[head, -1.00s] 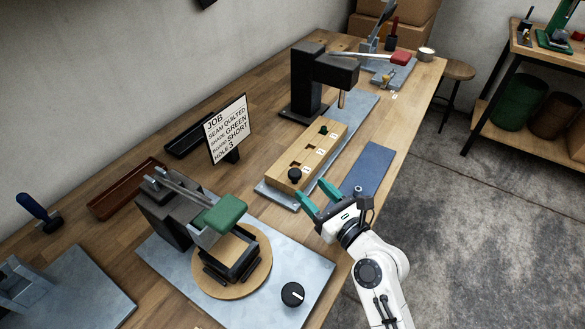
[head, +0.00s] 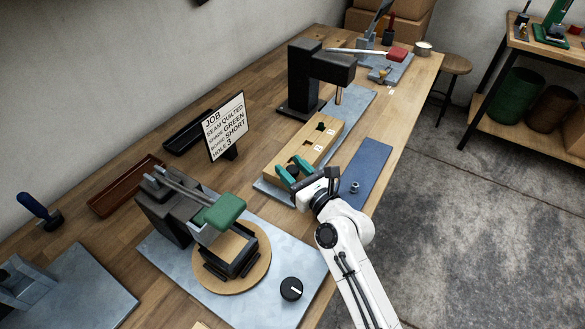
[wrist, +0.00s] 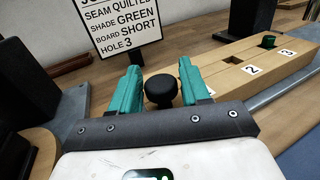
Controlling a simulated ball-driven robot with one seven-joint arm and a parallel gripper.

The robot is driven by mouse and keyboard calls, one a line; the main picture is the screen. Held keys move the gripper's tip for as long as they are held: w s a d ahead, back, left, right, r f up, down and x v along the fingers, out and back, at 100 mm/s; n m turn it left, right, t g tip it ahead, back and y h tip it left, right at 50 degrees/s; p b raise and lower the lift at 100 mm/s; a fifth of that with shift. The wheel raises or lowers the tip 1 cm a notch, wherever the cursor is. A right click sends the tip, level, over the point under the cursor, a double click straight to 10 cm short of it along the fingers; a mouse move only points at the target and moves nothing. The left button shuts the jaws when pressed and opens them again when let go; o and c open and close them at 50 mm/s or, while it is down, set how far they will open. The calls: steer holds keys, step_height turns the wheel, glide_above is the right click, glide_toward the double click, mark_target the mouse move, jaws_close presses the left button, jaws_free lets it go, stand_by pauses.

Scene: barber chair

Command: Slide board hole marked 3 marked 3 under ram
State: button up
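The wooden board (head: 299,152) lies lengthwise on a grey plate, with square holes marked 2 and 3. A black round knob (wrist: 161,90) stands at the board's near end. My gripper (head: 293,170) is open, its teal fingers on either side of the knob. Small gaps seem to show beside it. Whether the fingers touch it is unclear.
The job sign (head: 226,126) reads hole 3 and stands left of the board. A press with a green pad (head: 220,211) and round wooden plate is in front. A blue mat (head: 370,165) with a small metal piece (head: 354,187) lies to the right.

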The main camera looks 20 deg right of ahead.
mark_target(315, 149)
steer(key=shift+r, duration=0.1)
jaws_close()
steer(key=shift+w+d, duration=0.1)
steer(key=w+d+b, duration=0.1)
steer(key=w+d, duration=0.1)
steer(key=d, duration=0.1)
steer(key=w+d+b, duration=0.1)
steer(key=w+d, duration=0.1)
steer(key=w+d+b, duration=0.1)
steer(key=w+d, duration=0.1)
steer(key=d, duration=0.1)
steer(key=shift+w+d, duration=0.2)
steer(key=shift+d, duration=0.15)
steer(key=shift+w+d+r, duration=0.15)
steer(key=shift+w+d, duration=0.2)
steer(key=shift+d, duration=0.1)
